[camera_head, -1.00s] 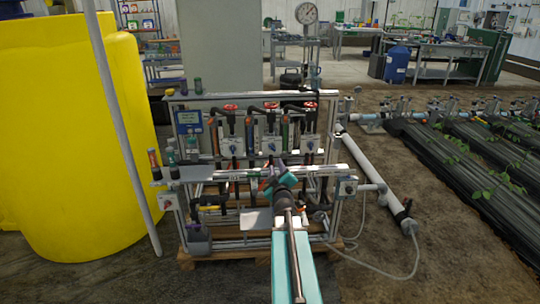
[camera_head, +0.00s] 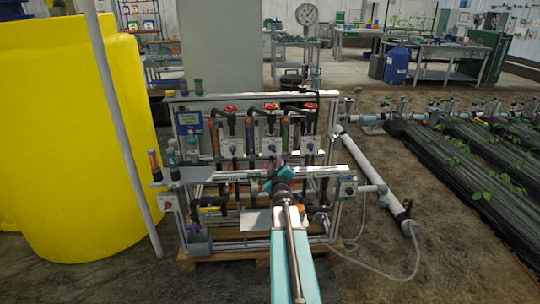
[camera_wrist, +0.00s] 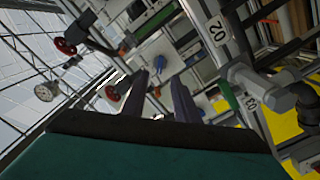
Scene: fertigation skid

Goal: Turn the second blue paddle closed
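Several blue paddles sit on pale boxes in a row across the skid. In the head view the middle one (camera_head: 270,146) is just beyond my gripper (camera_head: 277,172), with another paddle (camera_head: 232,148) to its left and one (camera_head: 308,147) to its right. In the wrist view a blue paddle (camera_wrist: 153,65) on a pale box shows beyond and between my two dark fingertips (camera_wrist: 158,78). My gripper is open, its fingers spread apart with nothing seen between them. It appears short of the paddle, not touching it. The paddle's exact angle is too small to tell.
The skid's front rail (camera_head: 225,175) runs below the paddles. Red handwheels (camera_head: 271,106) sit above them; one (camera_wrist: 65,46) shows in the wrist view. Pipes flank the boxes. A yellow tank (camera_head: 70,140) stands left. A white pipe (camera_head: 375,178) lies right.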

